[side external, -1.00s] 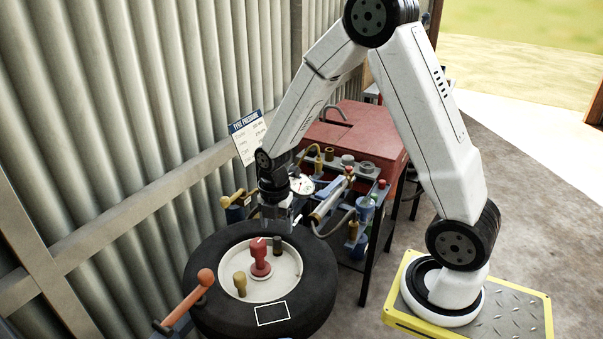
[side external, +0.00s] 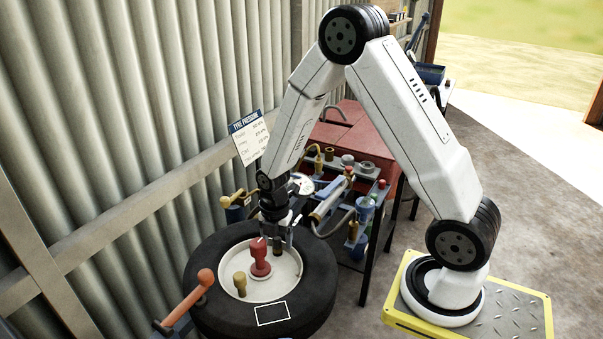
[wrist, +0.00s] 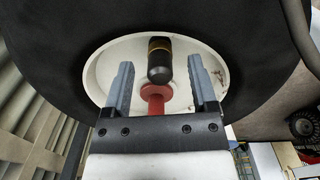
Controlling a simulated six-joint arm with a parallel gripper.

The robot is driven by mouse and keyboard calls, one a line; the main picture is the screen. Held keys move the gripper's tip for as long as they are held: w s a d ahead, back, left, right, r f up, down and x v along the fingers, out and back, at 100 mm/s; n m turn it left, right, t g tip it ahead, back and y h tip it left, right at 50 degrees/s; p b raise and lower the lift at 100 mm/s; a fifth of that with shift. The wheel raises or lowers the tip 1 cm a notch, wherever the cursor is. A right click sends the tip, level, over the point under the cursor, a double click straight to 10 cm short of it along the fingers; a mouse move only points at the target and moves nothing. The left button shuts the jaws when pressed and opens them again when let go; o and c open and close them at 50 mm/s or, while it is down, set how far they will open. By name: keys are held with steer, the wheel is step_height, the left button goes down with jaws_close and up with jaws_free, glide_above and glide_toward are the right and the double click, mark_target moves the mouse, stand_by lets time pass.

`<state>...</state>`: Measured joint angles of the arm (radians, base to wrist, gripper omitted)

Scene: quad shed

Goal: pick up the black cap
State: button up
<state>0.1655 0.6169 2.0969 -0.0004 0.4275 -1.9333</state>
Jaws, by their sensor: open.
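The black cap (wrist: 159,72) is a dark rounded cylinder with a thin orange band, on the white wheel rim (wrist: 105,68) in the wrist view. My gripper (wrist: 160,66) is open, with one finger on each side of the cap and a visible gap to both. In the side view my gripper (side external: 277,246) points down at the back of the rim (side external: 287,281) and mostly hides the cap. Whether the fingers touch the rim I cannot tell.
A red knob-topped piece (side external: 260,259) stands close to my gripper on the rim, with a brass-coloured one (side external: 240,282) to its left. The black tyre (side external: 318,298) surrounds them. Hoses and fittings (side external: 330,205) crowd the right, before a red cabinet (side external: 352,133).

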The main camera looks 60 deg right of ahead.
jaws_close()
steer(key=shift+r, duration=0.2)
stand_by(0.3)
steer(key=shift+r, duration=0.8)
steer(key=s+a+r, duration=0.1)
steer(key=s+r, duration=1)
steer(key=s, duration=0.3)
steer(key=shift+a, duration=0.4)
